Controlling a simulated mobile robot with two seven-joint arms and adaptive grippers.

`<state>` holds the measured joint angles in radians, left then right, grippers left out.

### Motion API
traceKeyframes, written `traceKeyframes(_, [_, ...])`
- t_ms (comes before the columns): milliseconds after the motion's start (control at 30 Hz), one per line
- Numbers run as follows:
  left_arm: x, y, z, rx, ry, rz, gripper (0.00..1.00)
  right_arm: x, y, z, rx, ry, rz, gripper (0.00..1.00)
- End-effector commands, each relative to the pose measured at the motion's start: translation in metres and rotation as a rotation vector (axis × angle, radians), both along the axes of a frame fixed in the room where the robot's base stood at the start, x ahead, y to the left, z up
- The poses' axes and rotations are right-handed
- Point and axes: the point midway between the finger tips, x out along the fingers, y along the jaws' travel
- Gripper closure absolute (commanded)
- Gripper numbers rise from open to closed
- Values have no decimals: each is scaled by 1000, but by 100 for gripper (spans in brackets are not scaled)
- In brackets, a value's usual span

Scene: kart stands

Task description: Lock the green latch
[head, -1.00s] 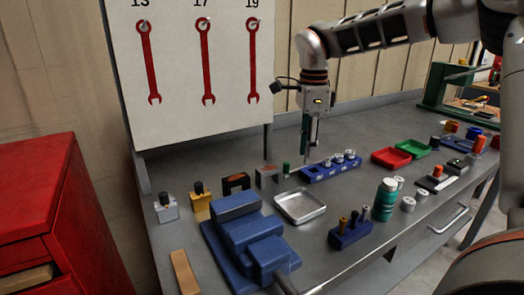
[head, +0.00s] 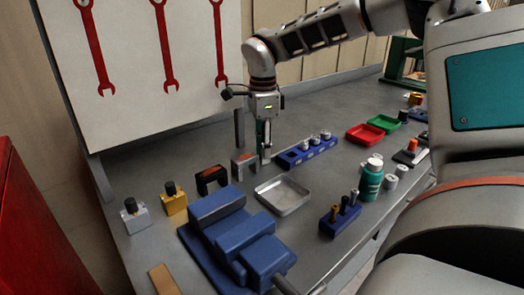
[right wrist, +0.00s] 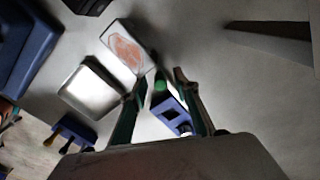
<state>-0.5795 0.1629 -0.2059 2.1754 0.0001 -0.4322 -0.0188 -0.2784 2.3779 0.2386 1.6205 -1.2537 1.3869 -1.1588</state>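The green latch knob (right wrist: 160,86) shows in the right wrist view, between the two fingers of my right gripper (right wrist: 158,78). The fingers stand apart on either side of it, and I cannot tell whether they touch it. In the head view my right gripper (head: 264,152) points down beside the grey block with an orange mark (head: 243,167), and its fingers hide the green knob. That block also shows in the right wrist view (right wrist: 118,33), just beyond the fingers. My left gripper is in neither view.
A blue rack with silver pieces (head: 294,157) stands right of the gripper. A shallow metal tray (head: 282,197) lies in front, with a blue vise (head: 240,232) to its left. A black bracket (head: 211,178) stands to the left. Red (head: 365,135) and green (head: 383,122) trays lie farther right.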

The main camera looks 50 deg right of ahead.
Motion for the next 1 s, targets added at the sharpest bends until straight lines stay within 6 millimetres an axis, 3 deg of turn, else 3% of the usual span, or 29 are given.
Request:
traceKeyframes(300, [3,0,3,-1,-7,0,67,0,0,-4,0,-1,0,70])
traceKeyframes(333, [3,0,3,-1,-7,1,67,0,0,-4,0,-1,0,72])
traceKeyframes(433, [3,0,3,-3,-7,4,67,0,0,-3,0,-1,0,98])
traceKeyframes(467, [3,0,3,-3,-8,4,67,0,0,-4,0,-1,0,100])
traceKeyframes(667, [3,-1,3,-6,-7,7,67,0,-3,-4,1,-1,-1,100])
traceKeyframes(867, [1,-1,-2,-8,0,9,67,-2,-27,-4,0,0,-4,100])
traceKeyframes(1000, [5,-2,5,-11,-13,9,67,-3,-31,-3,-2,-1,1,100])
